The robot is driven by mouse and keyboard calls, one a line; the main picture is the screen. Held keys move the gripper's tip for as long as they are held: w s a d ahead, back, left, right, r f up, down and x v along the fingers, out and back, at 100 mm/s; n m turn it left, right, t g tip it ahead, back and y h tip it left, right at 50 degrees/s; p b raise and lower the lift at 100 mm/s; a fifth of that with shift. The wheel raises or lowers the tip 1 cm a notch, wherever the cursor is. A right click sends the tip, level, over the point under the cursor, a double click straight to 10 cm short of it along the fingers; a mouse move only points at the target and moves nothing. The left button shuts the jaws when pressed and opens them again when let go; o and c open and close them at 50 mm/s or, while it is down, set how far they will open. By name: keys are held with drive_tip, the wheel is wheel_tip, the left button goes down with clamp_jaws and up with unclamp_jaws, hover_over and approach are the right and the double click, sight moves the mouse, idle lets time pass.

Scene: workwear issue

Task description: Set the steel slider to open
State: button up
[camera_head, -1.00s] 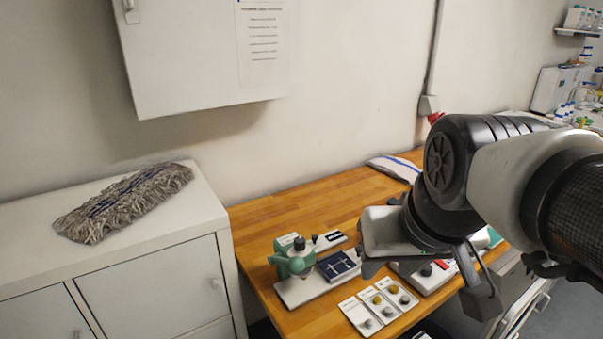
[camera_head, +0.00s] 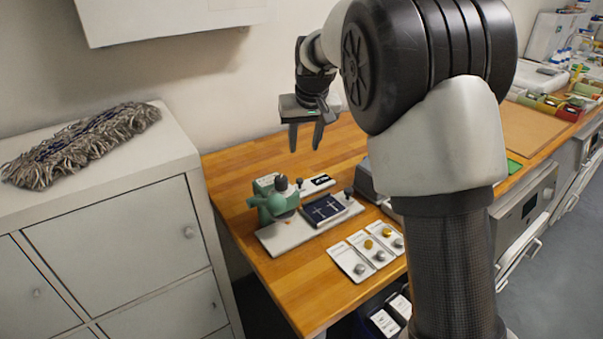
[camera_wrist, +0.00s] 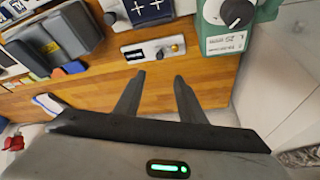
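My gripper (camera_head: 304,149) is open and empty, its fingers pointing down above the back of the wooden table. In the wrist view, my gripper (camera_wrist: 159,78) has its two fingers apart with bare wood between them. A small pale plate (camera_head: 320,184) with a black label and a knob lies behind the green device. In the wrist view this plate (camera_wrist: 148,56), with a grey part and a brass-coloured knob, lies just beyond the fingertips, apart from them. It looks like the slider unit; I cannot read its label or tell its setting.
A green clamp-like device (camera_head: 272,205) and a dark blue panel (camera_head: 323,210) stand on a white base. Several white plates with grey and yellow knobs (camera_head: 361,268) lie near the front edge. A white cabinet (camera_head: 120,235) stands left. Bare wood (camera_head: 235,165) lies at the table's back left.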

sight(300, 179)
drive_tip(key=x, duration=1.6)
drive_tip(key=shift+d+f+b, duration=0.1)
drive_tip(key=shift+d+b, duration=0.05)
drive_tip(key=shift+b, duration=0.15)
clamp_jaws()
